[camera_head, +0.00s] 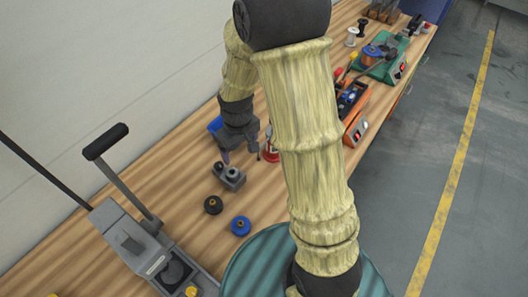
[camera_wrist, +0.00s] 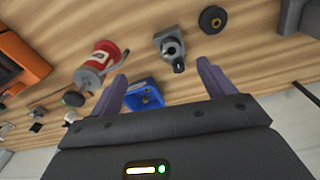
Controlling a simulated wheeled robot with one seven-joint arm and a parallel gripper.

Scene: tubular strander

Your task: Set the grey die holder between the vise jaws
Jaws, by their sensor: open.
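A grey block with a round bore and a short stub, which looks like the grey die holder (camera_head: 231,178), sits on the wooden bench. In the wrist view the grey die holder (camera_wrist: 170,46) lies ahead of my fingertips, apart from them. My gripper (camera_head: 241,157) is open and empty over the bench, just behind the block in the head view; its two purple fingers (camera_wrist: 161,72) are spread wide in the wrist view. I cannot clearly make out the vise jaws in either view.
A blue open-topped piece (camera_wrist: 143,95) and a red-and-white item (camera_wrist: 99,62) stand close to my fingers. A black spool (camera_head: 213,205) and a blue spool (camera_head: 240,226) lie in front. A grey lever machine (camera_head: 135,240) stands at left.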

